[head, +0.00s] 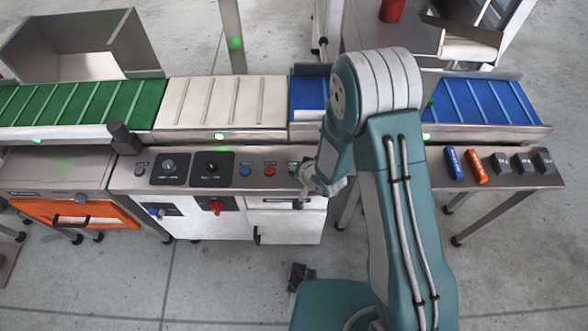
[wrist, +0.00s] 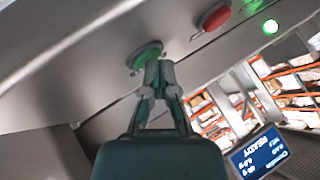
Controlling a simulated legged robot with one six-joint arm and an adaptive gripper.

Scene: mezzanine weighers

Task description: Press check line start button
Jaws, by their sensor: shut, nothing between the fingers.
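A green button (wrist: 146,55) sits on the grey panel face in the wrist view, with a red button (wrist: 214,17) to its right. My gripper (wrist: 159,68) is shut and empty, its fingertips right at the green button's lower edge and partly in front of it. I cannot tell whether they touch it. In the head view my gripper (head: 308,182) is at the right end of the control panel (head: 222,182), where it and my arm hide part of the panel.
A conveyor with green (head: 80,103), white (head: 226,101) and blue (head: 490,101) sections runs behind the panel. A side shelf (head: 500,170) holds a blue and an orange marker-like cylinder and black weights. A blue screen (wrist: 258,155) reads READY.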

